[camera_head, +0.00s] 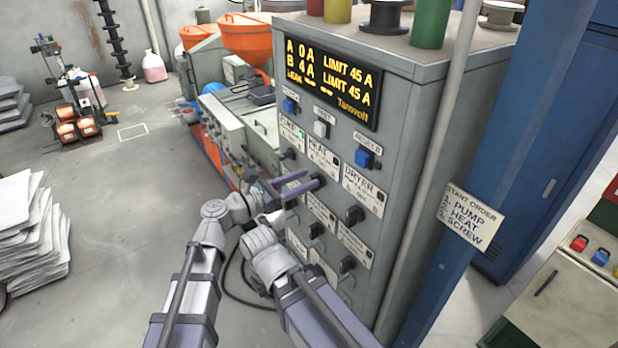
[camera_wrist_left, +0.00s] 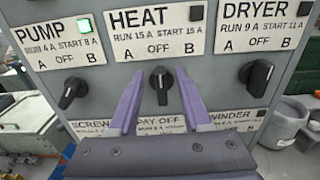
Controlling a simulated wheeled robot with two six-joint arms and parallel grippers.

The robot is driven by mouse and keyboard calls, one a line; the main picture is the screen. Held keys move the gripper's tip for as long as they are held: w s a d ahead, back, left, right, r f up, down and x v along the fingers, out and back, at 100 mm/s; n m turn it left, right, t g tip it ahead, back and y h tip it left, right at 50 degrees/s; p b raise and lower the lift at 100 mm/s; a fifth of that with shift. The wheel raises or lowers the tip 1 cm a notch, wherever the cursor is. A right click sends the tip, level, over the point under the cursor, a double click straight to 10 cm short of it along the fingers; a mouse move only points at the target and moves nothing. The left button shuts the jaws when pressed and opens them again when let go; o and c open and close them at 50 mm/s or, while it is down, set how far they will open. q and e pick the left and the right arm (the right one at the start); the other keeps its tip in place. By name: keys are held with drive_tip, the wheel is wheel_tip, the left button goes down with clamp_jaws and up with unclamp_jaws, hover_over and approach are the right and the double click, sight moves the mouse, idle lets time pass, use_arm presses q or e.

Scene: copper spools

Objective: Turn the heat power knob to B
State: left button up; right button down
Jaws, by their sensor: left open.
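The HEAT knob (camera_wrist_left: 160,83) is black and stands upright under OFF on its label (camera_wrist_left: 155,27), whose lamp (camera_wrist_left: 196,13) is unlit. In the left wrist view, the two purple fingers of my left gripper (camera_wrist_left: 161,80) are apart, one on each side of this knob. Whether they touch it is unclear. My right gripper is not distinguishable.
The PUMP knob (camera_wrist_left: 73,88) is tilted toward B with its green lamp (camera_wrist_left: 84,26) lit. The DRYER knob (camera_wrist_left: 257,74) is close on the right. WINDER and other labels lie below. The display (camera_head: 330,82) reads A 0 A, B 4 A. A pipe (camera_head: 440,160) flanks the cabinet.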

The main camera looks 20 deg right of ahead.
use_arm(q)
drive_tip(key=shift+x, duration=1)
clamp_jaws()
